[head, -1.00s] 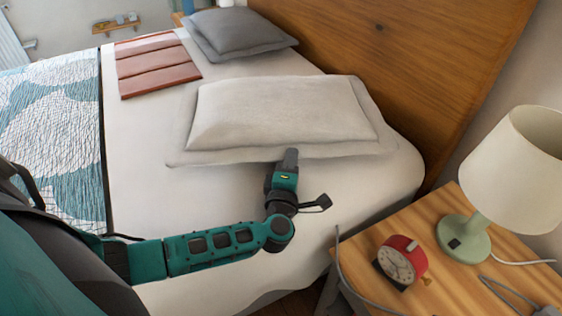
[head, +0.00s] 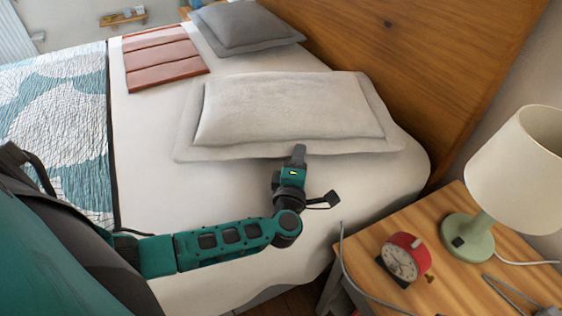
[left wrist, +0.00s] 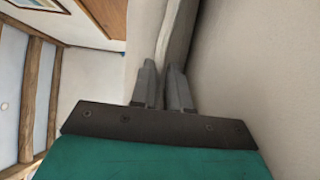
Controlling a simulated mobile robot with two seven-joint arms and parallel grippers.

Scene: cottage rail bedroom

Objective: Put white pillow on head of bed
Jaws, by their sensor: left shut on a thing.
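The white pillow (head: 290,108) lies flat on the white sheet of the bed (head: 150,125), near the wooden headboard (head: 400,60). My left gripper (head: 298,153) is at the pillow's near edge, with its fingertips on the rim. In the left wrist view the fingers (left wrist: 163,85) are close together, with the pillow's edge (left wrist: 181,35) between them. The gripper is shut on that edge. My right gripper is in neither view.
A grey pillow (head: 245,27) lies at the far side of the bed. A nightstand (head: 445,285) at the right holds a lamp (head: 520,155) and a red alarm clock (head: 404,257).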

